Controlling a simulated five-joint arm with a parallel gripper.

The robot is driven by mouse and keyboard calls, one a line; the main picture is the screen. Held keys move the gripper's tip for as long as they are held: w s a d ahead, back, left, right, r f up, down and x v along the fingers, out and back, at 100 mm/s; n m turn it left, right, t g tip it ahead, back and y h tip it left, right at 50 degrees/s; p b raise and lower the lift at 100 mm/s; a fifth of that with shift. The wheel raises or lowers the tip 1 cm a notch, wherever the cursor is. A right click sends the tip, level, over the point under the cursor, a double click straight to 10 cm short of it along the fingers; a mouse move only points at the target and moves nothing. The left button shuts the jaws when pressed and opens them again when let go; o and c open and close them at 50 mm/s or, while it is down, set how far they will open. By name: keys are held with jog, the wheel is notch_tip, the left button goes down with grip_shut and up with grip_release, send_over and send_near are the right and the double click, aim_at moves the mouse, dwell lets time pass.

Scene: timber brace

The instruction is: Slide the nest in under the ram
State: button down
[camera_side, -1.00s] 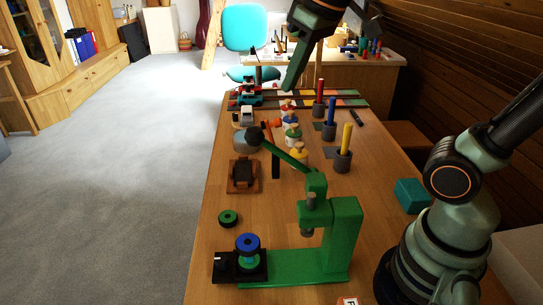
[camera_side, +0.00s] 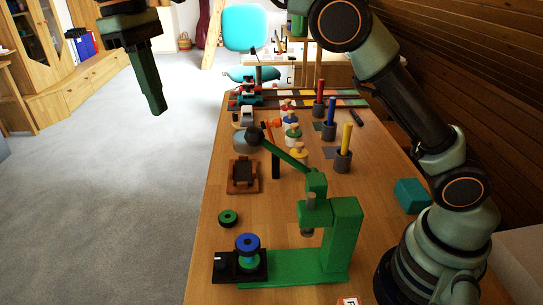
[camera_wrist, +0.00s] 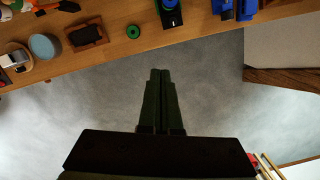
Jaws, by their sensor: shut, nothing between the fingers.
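The green press stands at the near end of the table, with its ram (camera_side: 308,228) hanging from the head above the green base (camera_side: 300,266). The nest (camera_side: 228,265), a black block with a white mark, sits at the left end of that base, out to the left of the ram. A blue-topped, green-bottomed piece (camera_side: 247,247) stands on it. In the wrist view the nest (camera_wrist: 172,16) is at the top edge. My gripper (camera_side: 158,112) is shut and empty, high beyond the table's left edge, apart from the press. It also shows in the wrist view (camera_wrist: 160,72).
A loose green ring (camera_side: 228,217) lies behind the nest. A brown wooden cradle (camera_side: 243,175), several pegs and toy figures stand farther back. A teal block (camera_side: 412,195) lies at the right. The press's long lever (camera_side: 283,150) reaches back left.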

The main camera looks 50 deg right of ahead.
jog(key=shift+s+a+f+g, duration=0.5)
jog(key=shift+a+f, duration=1.3)
jog(key=shift+a, duration=0.4)
jog(key=shift+n+h, duration=0.4)
jog(key=w+x, duration=0.1)
jog(key=x, duration=0.8)
jog(key=w+a+x, duration=0.1)
jog(key=x, duration=0.8)
jog(key=w+a+f+x, duration=0.1)
jog(key=x, duration=0.7)
jog(key=shift+f, duration=0.4)
jog(key=shift+s+d+r, duration=0.15)
jog(key=shift+s+d, duration=0.2)
jog(key=shift+s, duration=0.3)
jog(key=shift+s+d, duration=0.3)
jog(key=shift+s, duration=0.2)
jog(key=shift+s+d, duration=0.25)
jog(key=shift+s, duration=0.2)
jog(key=s+d, duration=0.8)
jog(key=shift+s+d, duration=0.2)
